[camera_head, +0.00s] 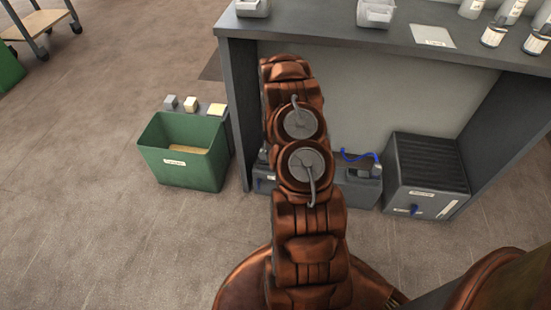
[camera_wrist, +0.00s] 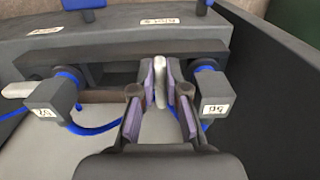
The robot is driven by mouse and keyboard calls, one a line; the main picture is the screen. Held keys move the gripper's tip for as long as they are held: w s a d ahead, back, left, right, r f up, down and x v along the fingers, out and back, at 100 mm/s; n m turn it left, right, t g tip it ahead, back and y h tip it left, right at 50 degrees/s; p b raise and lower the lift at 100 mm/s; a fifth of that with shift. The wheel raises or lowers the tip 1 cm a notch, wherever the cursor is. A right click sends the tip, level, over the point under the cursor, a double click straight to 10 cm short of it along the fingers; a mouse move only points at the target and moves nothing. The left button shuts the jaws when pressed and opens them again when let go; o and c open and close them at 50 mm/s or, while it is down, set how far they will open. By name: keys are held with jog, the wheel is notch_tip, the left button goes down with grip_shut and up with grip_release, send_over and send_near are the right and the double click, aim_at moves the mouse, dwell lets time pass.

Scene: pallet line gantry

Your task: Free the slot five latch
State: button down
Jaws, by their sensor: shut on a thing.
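In the wrist view my gripper (camera_wrist: 161,92) is shut on a pale upright piece (camera_wrist: 161,70), which looks like a latch tab. The piece stands in front of a dark horizontal bar (camera_wrist: 115,69). A grey block (camera_wrist: 53,106) with a blue cable is left of the fingers, and a similar grey block (camera_wrist: 213,95) is right of them. Both have small labels that I cannot read surely, so the slot number is unclear. In the head view my arm hides the gripper and much of the low grey unit (camera_head: 359,189) under the bench.
A dark side wall (camera_wrist: 285,75) closes the right of the wrist view. In the head view a grey ribbed box (camera_head: 430,170) stands right of the unit. A green bin (camera_head: 183,164) is left of the bench (camera_head: 340,40).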

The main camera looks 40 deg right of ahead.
dwell(0.4)
jog(key=c, duration=1.2)
grip_release()
jog(key=shift+r, duration=0.1)
jog(key=shift+r, duration=3.65)
